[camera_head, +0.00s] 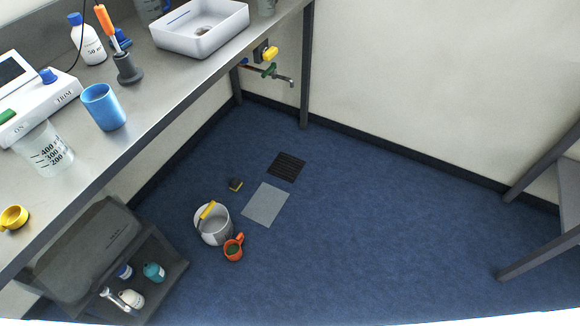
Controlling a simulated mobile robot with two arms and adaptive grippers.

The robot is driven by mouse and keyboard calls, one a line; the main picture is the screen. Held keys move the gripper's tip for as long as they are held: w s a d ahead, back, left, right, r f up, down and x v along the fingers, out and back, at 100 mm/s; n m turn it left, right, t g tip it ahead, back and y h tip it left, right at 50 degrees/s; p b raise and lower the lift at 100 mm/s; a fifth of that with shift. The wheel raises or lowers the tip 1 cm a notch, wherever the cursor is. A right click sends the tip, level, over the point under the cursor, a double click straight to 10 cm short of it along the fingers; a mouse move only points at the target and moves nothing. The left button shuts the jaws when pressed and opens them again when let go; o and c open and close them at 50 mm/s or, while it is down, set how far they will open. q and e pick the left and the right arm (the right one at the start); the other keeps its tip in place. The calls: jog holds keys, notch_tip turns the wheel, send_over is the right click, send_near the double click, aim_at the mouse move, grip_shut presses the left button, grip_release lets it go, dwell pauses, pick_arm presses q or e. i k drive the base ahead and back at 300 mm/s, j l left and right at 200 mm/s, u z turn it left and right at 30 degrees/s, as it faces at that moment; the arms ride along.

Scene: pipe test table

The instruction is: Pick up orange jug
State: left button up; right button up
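The orange jug (233,248) stands on the blue floor, close to the lower right side of a pale grey bucket (214,226). Its open top faces up and looks dark green inside, and its handle points up and to the right. The bucket has a yellow grip on its handle. Neither of my grippers shows in the head view.
A grey bench (150,75) with a beaker, blue cup, bottle and white basin runs along the left. A low dark cabinet (85,250) with bottles stands under it. A grey floor plate (265,205) and black drain grate (286,166) lie beyond the bucket. Floor to the right is clear.

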aim_at(233, 250)
jog(key=u, duration=0.7)
